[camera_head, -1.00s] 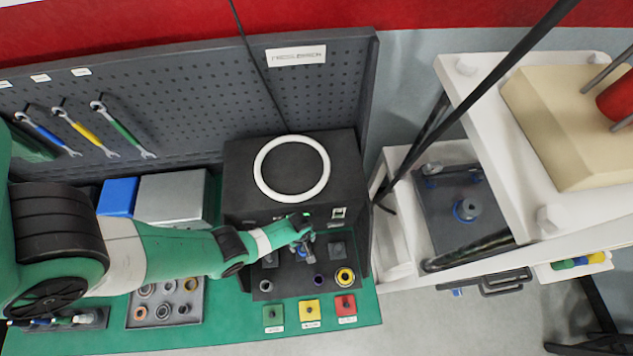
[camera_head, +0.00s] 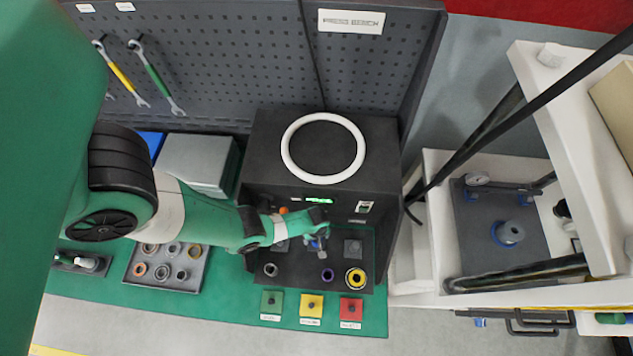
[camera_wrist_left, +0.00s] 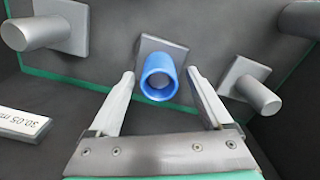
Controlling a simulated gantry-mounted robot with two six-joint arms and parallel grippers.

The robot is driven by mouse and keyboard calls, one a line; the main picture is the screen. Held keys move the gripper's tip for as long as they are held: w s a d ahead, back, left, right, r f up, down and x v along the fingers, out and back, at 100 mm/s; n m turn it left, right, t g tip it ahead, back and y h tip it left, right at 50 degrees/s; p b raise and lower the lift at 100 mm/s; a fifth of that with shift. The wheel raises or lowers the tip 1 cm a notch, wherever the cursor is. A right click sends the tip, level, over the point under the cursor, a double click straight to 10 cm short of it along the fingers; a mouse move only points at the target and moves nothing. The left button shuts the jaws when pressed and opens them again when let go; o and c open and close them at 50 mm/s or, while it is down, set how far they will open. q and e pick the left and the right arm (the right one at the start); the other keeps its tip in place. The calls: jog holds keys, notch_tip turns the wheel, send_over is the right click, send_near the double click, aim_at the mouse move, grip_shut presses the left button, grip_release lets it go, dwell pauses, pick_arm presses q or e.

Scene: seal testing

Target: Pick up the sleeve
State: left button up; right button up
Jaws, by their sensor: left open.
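The sleeve (camera_wrist_left: 160,78) is a blue hollow cylinder on a post with a square plate in the left wrist view. Its open end faces the camera. In the head view the blue sleeve (camera_head: 314,245) shows small at the front of the dark test machine, partly covered by my left gripper (camera_head: 318,236). In the left wrist view my left gripper (camera_wrist_left: 160,76) is open, with one finger on each side of the sleeve and a gap on both sides. My right gripper is not in view.
Grey posts (camera_wrist_left: 258,92) on square plates flank the sleeve. The test machine (camera_head: 262,150) carries a white ring (camera_head: 290,160) on top. A grey tray of rings (camera_head: 205,283) lies to the left. Green, yellow (camera_head: 311,306) and red blocks stand in front.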

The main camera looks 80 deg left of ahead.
pick_arm(q)
grip_shut()
dwell(0.4)
jog(key=shift+r, duration=0.15)
